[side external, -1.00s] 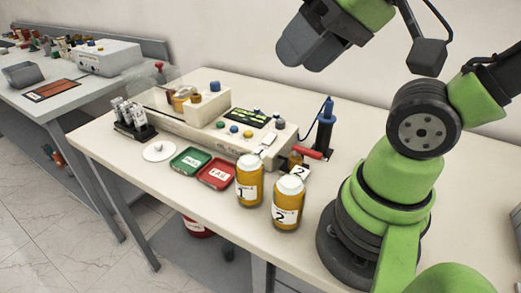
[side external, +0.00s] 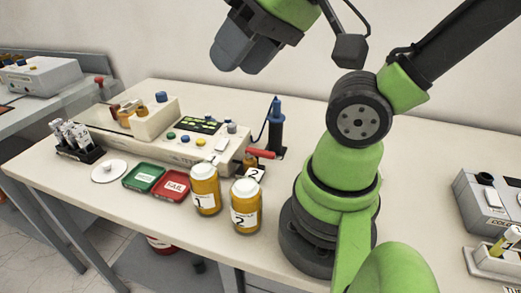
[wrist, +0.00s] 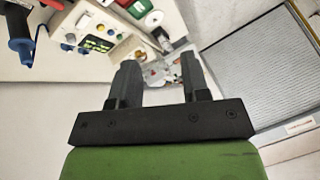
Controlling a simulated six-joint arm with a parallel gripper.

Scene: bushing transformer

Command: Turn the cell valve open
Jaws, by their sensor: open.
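The long cream test unit (side external: 150,146) stands on the bench with coloured buttons, a lit green display and a raised block. I cannot tell for sure which one is the cell valve. My gripper (side external: 243,55) hangs open and empty high above the back of the unit, touching nothing. In the wrist view its two fingers (wrist: 160,80) are spread apart, with the test unit (wrist: 95,30) beyond them at upper left.
Two amber jars (side external: 205,190) (side external: 246,205) stand in front of the unit, with green (side external: 143,178) and red (side external: 172,185) trays beside them. A blue-black upright tool (side external: 275,130) stands behind the handle.

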